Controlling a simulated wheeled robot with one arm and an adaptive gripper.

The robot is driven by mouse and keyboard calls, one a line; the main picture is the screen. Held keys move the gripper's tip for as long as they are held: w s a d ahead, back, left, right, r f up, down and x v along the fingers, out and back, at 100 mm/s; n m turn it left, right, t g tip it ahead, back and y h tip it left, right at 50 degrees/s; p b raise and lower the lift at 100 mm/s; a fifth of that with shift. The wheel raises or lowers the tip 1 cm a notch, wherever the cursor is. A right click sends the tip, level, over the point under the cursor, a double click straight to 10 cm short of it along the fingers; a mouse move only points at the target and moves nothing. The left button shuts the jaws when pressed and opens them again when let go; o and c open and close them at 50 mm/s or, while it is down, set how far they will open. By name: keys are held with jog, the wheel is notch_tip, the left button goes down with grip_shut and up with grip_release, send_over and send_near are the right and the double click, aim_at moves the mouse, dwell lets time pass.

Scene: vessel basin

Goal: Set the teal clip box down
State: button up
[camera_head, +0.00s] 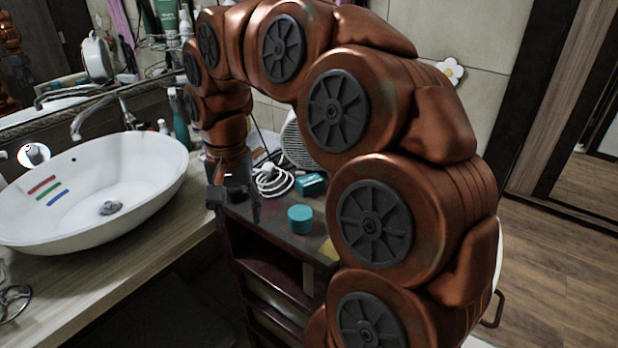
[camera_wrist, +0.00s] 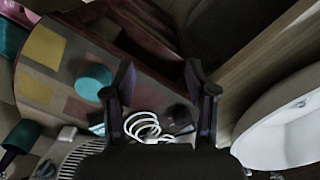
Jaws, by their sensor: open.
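The teal clip box (camera_head: 311,184) appears to be the small dark teal block with pale marks on the dark cabinet top, beside a coiled white cable. My gripper (camera_head: 235,203) is to its left, apart from it, near the cabinet's left edge. In the wrist view my gripper (camera_wrist: 162,92) has its two dark fingers spread, with nothing clearly held between them. A dark teal shape (camera_wrist: 22,136) lies at the left of the wrist view; I cannot tell whether it is the same box.
A teal round tub (camera_head: 300,219) stands on the cabinet top in front of the box; it also shows in the wrist view (camera_wrist: 93,82). The coiled white cable (camera_head: 272,181) lies by the gripper. A white basin (camera_head: 100,190) and a teal bottle (camera_head: 180,125) are left.

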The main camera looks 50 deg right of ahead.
jog(key=w+d+r+m+p, duration=0.1)
jog(key=w+d+r+m, duration=0.15)
jog(key=d, duration=0.35)
jog(key=w+d+r+m+p, duration=0.1)
jog(key=w+d+m, duration=0.15)
jog(key=d, duration=0.25)
jog(key=r+m+p, duration=0.1)
jog(key=m+p, duration=0.1)
jog(key=m, duration=0.5)
send_over(309, 179)
jog(key=shift+m, duration=0.3)
jog(key=shift+d+f+p, duration=0.1)
jog(key=shift+f+p, duration=1.85)
jog(key=shift+f, duration=4)
jog(key=c, duration=1)
jog(key=shift+r, duration=0.15)
